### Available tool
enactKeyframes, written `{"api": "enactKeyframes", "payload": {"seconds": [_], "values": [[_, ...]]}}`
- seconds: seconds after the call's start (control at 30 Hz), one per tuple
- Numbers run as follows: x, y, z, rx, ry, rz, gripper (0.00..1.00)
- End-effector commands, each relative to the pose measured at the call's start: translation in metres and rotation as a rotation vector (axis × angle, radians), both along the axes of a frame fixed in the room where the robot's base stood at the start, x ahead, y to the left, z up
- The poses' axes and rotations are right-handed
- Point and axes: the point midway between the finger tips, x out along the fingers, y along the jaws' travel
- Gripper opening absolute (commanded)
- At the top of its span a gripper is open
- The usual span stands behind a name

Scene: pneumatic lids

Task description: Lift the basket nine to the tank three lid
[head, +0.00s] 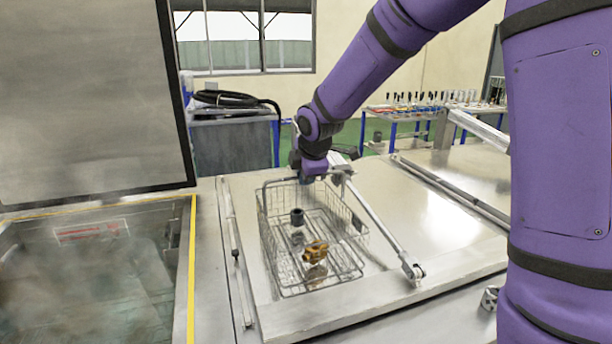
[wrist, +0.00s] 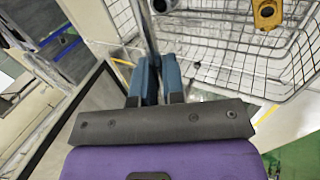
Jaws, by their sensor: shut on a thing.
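A wire basket (head: 308,284) is at the middle of the head view, over or on a closed steel lid (head: 425,215). Inside it are a brass-coloured part (head: 315,251) and a dark cylindrical part (head: 297,216). My gripper (head: 307,178) is at the basket's far end, shut on its rim or handle wire. In the wrist view the blue fingers (wrist: 157,85) close around a thin upright bar, with the basket mesh (wrist: 235,65) beyond them. I cannot tell whether the basket rests on the lid. No tank or basket numbers are readable.
An open tank (head: 90,285) with steaming liquid and a raised lid (head: 85,100) is at the left. A metal strut (head: 385,228) runs along the basket's right side. A cart with black hose (head: 235,98) and a tool table (head: 430,108) stand behind.

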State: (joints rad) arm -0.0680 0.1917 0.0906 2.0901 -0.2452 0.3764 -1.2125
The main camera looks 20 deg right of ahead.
Motion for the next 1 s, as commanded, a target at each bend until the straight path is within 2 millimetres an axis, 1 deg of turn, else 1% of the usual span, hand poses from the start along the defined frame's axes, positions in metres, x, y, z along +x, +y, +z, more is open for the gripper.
{"api": "enactKeyframes", "payload": {"seconds": [0.23,1.0], "values": [[0.001,0.000,0.000,0.001,-0.004,0.000,0.00],[0.001,0.000,-0.010,0.000,-0.004,-0.001,0.00]]}}
